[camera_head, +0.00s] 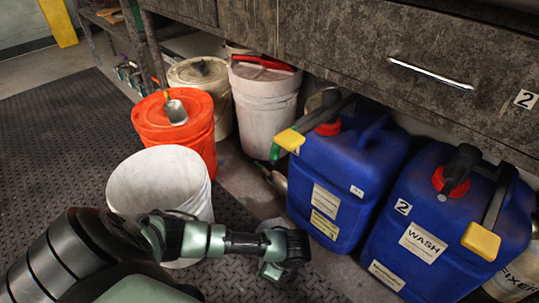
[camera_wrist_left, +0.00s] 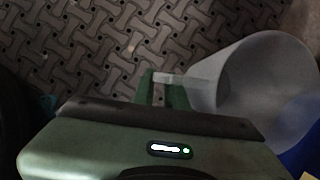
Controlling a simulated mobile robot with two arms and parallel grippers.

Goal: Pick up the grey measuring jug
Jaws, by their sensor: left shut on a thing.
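The grey measuring jug (camera_wrist_left: 262,85) shows in the left wrist view at the right, pale and translucent, with its open mouth toward the camera. Its handle (camera_wrist_left: 190,78) points left, between the fingers of my left gripper (camera_wrist_left: 165,88), which is shut on it. In the head view my left gripper (camera_head: 284,248) is low, between the open white bucket and the blue canisters. There the jug is mostly hidden; a small pale patch just behind the gripper may be part of it. My right gripper is not in view.
An open white bucket (camera_head: 150,182) stands beside my left arm. Behind it are an orange lidded bucket (camera_head: 185,133) with a scoop (camera_head: 175,108) and other buckets. Blue canisters (camera_head: 345,180) (camera_head: 440,230) stand right, under the overhanging drawers (camera_head: 400,50). The mat (camera_head: 50,150) at left is clear.

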